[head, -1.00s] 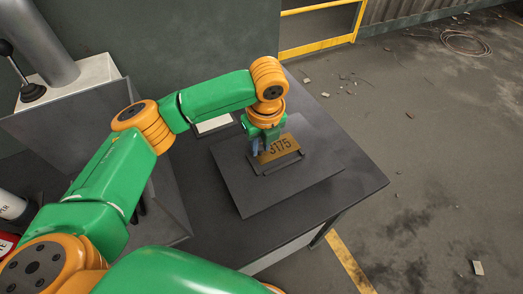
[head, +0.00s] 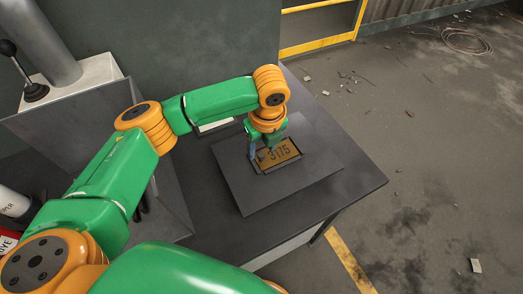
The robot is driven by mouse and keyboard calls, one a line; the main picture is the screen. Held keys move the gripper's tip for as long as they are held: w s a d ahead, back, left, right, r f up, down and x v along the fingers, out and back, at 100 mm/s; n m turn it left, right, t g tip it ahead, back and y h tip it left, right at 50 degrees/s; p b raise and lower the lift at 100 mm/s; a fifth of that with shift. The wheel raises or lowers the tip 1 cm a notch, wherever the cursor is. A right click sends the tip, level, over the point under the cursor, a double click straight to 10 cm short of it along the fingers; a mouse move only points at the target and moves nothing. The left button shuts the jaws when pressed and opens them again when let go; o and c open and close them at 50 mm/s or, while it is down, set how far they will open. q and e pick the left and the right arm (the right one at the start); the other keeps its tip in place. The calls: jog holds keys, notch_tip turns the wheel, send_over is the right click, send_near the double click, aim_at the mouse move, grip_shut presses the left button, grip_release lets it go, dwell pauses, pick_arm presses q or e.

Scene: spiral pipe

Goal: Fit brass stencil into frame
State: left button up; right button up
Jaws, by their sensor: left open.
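The brass stencil (head: 283,153), a small gold plate marked 3175, lies flat inside the dark rectangular recess of the frame. The frame is a flat dark grey plate (head: 245,192) on the table. A thin dark gap shows along the stencil's edges; I cannot tell whether it sits fully down. My left gripper (head: 262,156) is open, just above the stencil's left end, with its fingers close to it. The fingers hide part of that end. My right gripper is not in view.
The dark table (head: 345,182) has free room to the right of the plate. A grey sloped metal housing (head: 160,205) stands on the left, with a black-knobbed lever (head: 33,92) behind it. A pale flat item (head: 215,125) lies partly behind my arm.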

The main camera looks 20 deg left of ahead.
pick_arm(q)
notch_tip(320, 180, up, 10)
jog(key=s+d, duration=0.1)
jog(key=shift+f, duration=0.25)
